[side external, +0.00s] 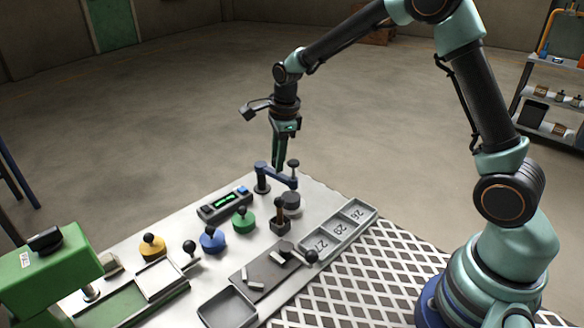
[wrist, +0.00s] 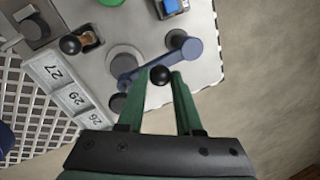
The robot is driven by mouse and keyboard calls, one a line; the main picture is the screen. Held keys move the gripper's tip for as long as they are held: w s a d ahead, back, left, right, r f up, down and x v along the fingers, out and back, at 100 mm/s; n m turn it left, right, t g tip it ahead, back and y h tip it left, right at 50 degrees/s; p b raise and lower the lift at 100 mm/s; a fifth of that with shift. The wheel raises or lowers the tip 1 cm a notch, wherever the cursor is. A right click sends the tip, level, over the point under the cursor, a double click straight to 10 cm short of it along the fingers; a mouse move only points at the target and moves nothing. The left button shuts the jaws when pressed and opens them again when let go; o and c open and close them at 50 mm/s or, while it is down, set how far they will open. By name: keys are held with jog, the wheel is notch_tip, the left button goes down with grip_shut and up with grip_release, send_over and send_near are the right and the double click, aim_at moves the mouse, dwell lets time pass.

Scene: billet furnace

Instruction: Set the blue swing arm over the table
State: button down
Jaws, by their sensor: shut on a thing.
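The blue swing arm (side external: 277,175) runs from its post at the far corner of the bench to an end with an upright dark capped stem (side external: 293,166). It also shows in the wrist view (wrist: 150,66). My gripper (side external: 278,166) is over the middle of the arm. In the wrist view its green fingers (wrist: 161,78) are shut on a black ball knob (wrist: 160,75) at the swing arm; the side view hides this knob. A round grey disc (side external: 291,200), perhaps the table, sits below the arm's end. The wrist view shows the arm partly overlapping this disc (wrist: 122,57).
A numbered tray (side external: 340,228) lies right of the disc. A wooden-handled block (side external: 280,222), green knob (side external: 243,219), blue knob (side external: 212,239) and display box (side external: 224,204) stand nearby. A green machine (side external: 45,280) stands at the left. Open floor lies beyond the bench.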

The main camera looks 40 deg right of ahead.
aim_at(283, 177)
jog(key=shift+w+a, duration=0.1)
dwell(0.3)
jog(key=c, duration=0.6)
grip_release()
jog(key=r, duration=0.4)
jog(key=s+r, duration=0.1)
jog(key=r, duration=0.3)
jog(key=s+r, duration=0.1)
jog(key=r, duration=0.3)
